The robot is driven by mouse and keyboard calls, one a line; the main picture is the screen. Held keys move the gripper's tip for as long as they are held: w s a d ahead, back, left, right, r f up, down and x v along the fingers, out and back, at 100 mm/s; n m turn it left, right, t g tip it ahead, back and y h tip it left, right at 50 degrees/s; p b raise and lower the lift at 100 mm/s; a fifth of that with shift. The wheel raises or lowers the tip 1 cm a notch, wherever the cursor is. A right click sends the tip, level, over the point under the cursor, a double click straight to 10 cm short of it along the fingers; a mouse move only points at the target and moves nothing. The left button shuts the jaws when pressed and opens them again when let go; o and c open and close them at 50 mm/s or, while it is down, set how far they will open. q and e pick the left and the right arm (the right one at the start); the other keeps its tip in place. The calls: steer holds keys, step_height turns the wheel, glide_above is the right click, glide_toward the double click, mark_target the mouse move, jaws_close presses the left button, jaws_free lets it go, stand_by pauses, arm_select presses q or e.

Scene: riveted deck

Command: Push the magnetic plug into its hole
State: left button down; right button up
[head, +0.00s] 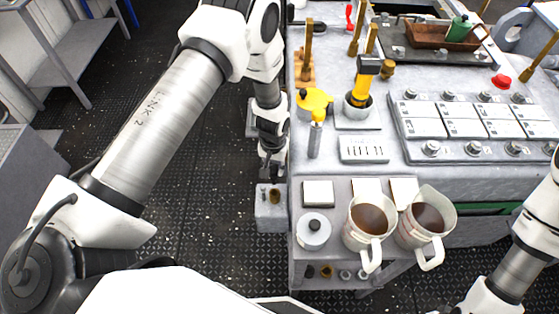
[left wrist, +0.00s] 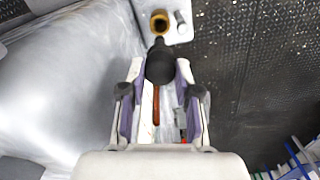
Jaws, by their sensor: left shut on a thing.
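My left gripper (left wrist: 160,75) is shut on a dark, rounded magnetic plug (left wrist: 160,60), whose narrow tip points away from the fingers. In the left wrist view the tip appears just short of a brass-ringed hole (left wrist: 160,23) in a pale block (left wrist: 178,33). I cannot tell whether the tip touches the ring. In the head view the left gripper (head: 270,166) hangs beside the bench's left side, above the small grey block (head: 267,214) with the hole (head: 275,196). The plug is not clear there. My right gripper is outside the view.
The grey bench (head: 300,150) stands right beside the left gripper. Two mugs of brown liquid (head: 370,218) (head: 428,217) stand near its front, beside a white round piece (head: 313,231). A yellow-handled tool (head: 365,80) stands upright farther back.

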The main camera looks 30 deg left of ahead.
mark_target(274, 184)
arm_select(q)
steer(key=shift+f, duration=0.2)
steer(key=shift+s+f+b, duration=0.1)
steer(key=shift+f+b, duration=0.45)
step_height(274, 184, down, 4)
steer(key=b, duration=0.3)
steer(key=shift+r, duration=0.1)
steer(key=shift+f+b, duration=1.8)
steer(key=shift+f, duration=1)
steer(key=c, duration=0.7)
jaws_free()
steer(key=shift+c, duration=0.2)
step_height(274, 184, up, 12)
steer(key=shift+r, duration=0.1)
